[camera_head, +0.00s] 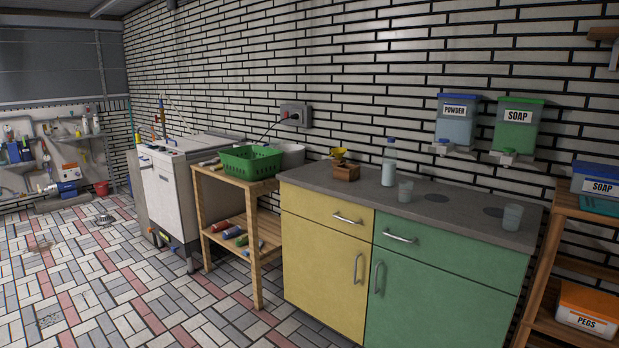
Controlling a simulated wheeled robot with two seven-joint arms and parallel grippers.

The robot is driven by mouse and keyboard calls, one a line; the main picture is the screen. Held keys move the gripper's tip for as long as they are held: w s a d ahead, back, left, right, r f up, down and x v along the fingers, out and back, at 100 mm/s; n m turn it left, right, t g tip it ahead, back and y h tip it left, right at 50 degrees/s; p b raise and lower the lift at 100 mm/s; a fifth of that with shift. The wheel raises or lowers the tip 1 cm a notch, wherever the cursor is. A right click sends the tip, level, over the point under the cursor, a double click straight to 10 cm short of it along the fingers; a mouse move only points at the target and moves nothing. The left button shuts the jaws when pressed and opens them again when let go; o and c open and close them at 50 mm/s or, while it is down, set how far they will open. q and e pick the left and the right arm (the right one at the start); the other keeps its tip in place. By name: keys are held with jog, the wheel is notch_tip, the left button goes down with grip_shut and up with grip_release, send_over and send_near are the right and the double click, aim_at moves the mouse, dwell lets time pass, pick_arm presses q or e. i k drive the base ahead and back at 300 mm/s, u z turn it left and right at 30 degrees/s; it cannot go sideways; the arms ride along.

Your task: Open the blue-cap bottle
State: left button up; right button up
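A clear, pale bottle (389,172) stands upright on the grey countertop (340,190), near its back edge. Neither of my grippers is in view, and nothing touches the bottle.
Two cups (405,192) (512,218) stand on the counter. A wooden box with a yellow funnel (346,168) is left of the bottle. Powder (456,120) and soap (515,127) dispensers hang above. Open floor (130,270) lies left of the yellow and green cabinet.

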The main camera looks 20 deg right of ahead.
aim_at(389, 157)
jog(key=u, duration=0.25)
jog(key=i, duration=1.6)
jog(key=z, duration=0.7)
jog(key=i, duration=1.3)
jog(key=z, duration=1.15)
